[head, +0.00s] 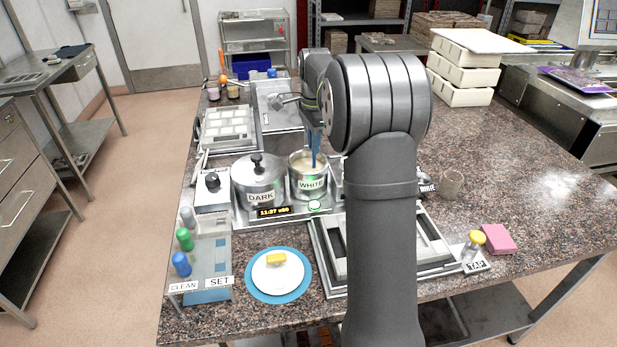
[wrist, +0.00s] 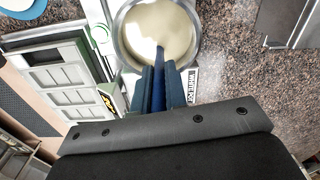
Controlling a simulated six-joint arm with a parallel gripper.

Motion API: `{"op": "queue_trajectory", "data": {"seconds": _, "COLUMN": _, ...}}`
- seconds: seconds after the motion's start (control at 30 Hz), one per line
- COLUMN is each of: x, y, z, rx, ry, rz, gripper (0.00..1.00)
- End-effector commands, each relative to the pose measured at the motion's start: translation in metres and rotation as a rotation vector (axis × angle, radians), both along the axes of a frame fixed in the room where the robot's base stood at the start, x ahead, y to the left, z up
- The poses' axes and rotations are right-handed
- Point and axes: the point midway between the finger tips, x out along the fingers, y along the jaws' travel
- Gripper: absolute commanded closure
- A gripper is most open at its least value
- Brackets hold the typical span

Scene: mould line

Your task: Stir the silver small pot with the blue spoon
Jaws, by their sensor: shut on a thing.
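The silver small pot labelled WHITE (head: 308,184) stands uncovered on the warming unit, with creamy pale liquid inside. It also shows in the wrist view (wrist: 119,38), at the top. My gripper (wrist: 158,92) is shut on the blue spoon (wrist: 160,56), above the near side of the pot. The spoon's lower end reaches into the pot and meets the creamy liquid; its tip is hidden in the liquid. In the head view the blue spoon (head: 316,150) stands roughly upright over the pot, and my arm hides part of the scene to the right.
A lidded silver pot labelled DARK (head: 258,191) stands close on the left. A mould frame (head: 335,262) lies in front. A white plate (head: 277,284) with a yellow block is at front left, near several capped bottles (head: 184,239). White moulds (head: 228,125) lie behind.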

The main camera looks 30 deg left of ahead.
Motion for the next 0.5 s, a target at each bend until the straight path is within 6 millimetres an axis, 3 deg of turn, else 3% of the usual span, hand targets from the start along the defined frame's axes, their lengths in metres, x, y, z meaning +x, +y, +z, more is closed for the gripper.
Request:
{"op": "queue_trajectory", "data": {"seconds": 0.13, "x": -0.0116, "y": 0.0097, "z": 0.0008, "rx": 0.000, "ry": 0.000, "rz": 0.004, "gripper": 1.00}}
{"op": "queue_trajectory", "data": {"seconds": 0.5, "x": -0.0147, "y": 0.0126, "z": 0.0006, "rx": 0.000, "ry": 0.000, "rz": 0.002, "gripper": 1.00}}
